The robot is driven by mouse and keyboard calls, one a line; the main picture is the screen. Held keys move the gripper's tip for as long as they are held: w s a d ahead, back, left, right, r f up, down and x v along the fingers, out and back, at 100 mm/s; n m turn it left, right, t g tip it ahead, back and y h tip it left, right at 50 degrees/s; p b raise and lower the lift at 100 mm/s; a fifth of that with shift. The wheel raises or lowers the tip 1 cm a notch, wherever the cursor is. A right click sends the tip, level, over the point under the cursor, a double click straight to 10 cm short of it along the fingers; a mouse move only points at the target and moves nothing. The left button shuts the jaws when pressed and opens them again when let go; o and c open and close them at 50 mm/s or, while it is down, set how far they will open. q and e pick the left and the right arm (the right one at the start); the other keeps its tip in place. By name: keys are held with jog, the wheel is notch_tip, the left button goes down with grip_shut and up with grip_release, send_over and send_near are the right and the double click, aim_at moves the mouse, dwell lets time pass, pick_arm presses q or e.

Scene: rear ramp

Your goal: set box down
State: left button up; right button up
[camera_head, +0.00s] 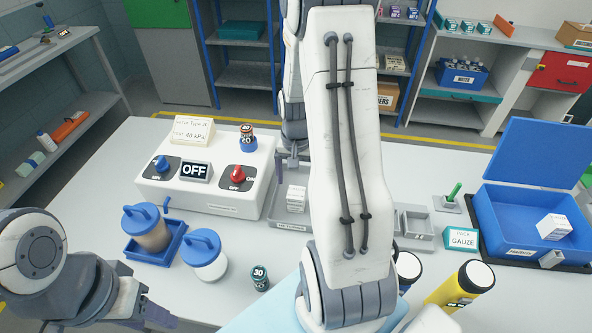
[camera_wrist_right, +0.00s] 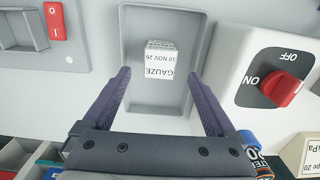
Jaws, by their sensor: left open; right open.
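A small white gauze box (camera_head: 296,198) sits in a shallow grey tray (camera_head: 271,207) at the middle of the table. In the right wrist view the box (camera_wrist_right: 159,58) stands on the floor of the tray (camera_wrist_right: 160,103), towards its far end, with printed text facing me. My right gripper (camera_head: 294,170) is open above the tray; its dark fingers (camera_wrist_right: 158,92) are spread wide, apart from the box, with nothing between them. My left gripper (camera_head: 160,312) is at the lower left of the head view, open and empty, near the table's front edge.
A white control panel (camera_head: 222,192) with red and blue knobs stands left of the tray. Two blue-lidded jars (camera_head: 205,255) (camera_head: 147,226) stand in front of it. An open blue case (camera_head: 509,232) holding a white box (camera_head: 554,227) is at the right. My right arm hides the table's centre.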

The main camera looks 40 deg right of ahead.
aim_at(296, 193)
jog(key=shift+r, duration=2.05)
jog(key=s+a+r+n, duration=0.1)
jog(key=a+r+n, duration=0.25)
jog(key=a, duration=0.65)
jog(key=s+a+r+n, duration=0.2)
jog(key=a+n, duration=0.3)
jog(key=a, duration=0.5)
jog(key=s+a+r+n+y, duration=0.1)
jog(key=s+a+r+n, duration=0.2)
jog(key=s+a+n, duration=0.6)
jog(key=s+a, duration=0.1)
jog(key=s, duration=0.3)
jog(key=shift+a, duration=0.2)
